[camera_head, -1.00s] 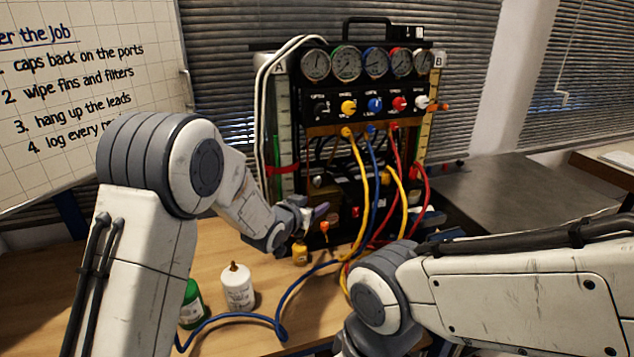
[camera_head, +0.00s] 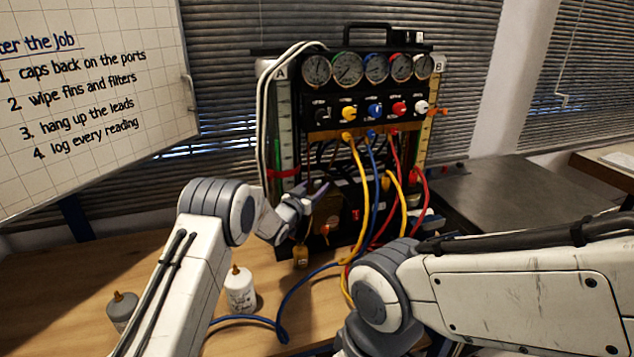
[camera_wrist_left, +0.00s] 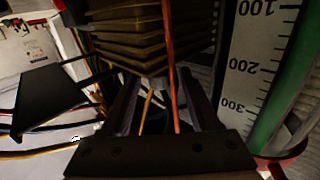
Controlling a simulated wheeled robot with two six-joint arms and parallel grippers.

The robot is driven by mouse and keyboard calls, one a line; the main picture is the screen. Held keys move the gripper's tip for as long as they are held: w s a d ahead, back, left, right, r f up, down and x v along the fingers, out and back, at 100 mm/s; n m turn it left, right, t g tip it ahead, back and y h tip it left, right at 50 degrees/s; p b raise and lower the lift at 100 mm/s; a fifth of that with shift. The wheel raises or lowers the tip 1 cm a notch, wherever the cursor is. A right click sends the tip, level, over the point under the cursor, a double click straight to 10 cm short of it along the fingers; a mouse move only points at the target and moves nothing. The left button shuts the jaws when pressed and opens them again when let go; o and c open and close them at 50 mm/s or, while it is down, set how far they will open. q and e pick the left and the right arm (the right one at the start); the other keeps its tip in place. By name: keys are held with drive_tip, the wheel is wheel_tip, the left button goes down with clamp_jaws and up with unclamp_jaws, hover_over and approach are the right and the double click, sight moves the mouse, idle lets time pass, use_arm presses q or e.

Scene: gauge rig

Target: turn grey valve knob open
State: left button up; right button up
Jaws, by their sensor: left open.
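The gauge rig (camera_head: 300,108) stands at the back of the bench with a row of knobs below its gauges. The leftmost knob (camera_head: 321,116) looks dark and the rightmost knob (camera_head: 421,106) looks whitish; I cannot tell which is the grey valve knob. My left gripper (camera_head: 316,191) is open at the rig's lower left, well below that row. In the left wrist view, the open jaws (camera_wrist_left: 163,88) point towards a brown finned block (camera_wrist_left: 150,40), with orange and yellow lines showing between the fingers. My right gripper is out of view; its arm crosses the lower right.
Yellow, blue and red hoses (camera_head: 373,190) hang from the rig's front. A white bottle (camera_head: 240,291) and a grey bottle (camera_head: 122,308) stand on the wooden bench (camera_head: 45,285). A scale with a green tube (camera_wrist_left: 255,70) stands right of the left jaws. The dark side table (camera_head: 500,195) looks clear.

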use_arm(q)
drive_tip(key=shift+w+d, duration=0.35)
drive_tip(key=shift+w, duration=0.25)
clamp_jaws()
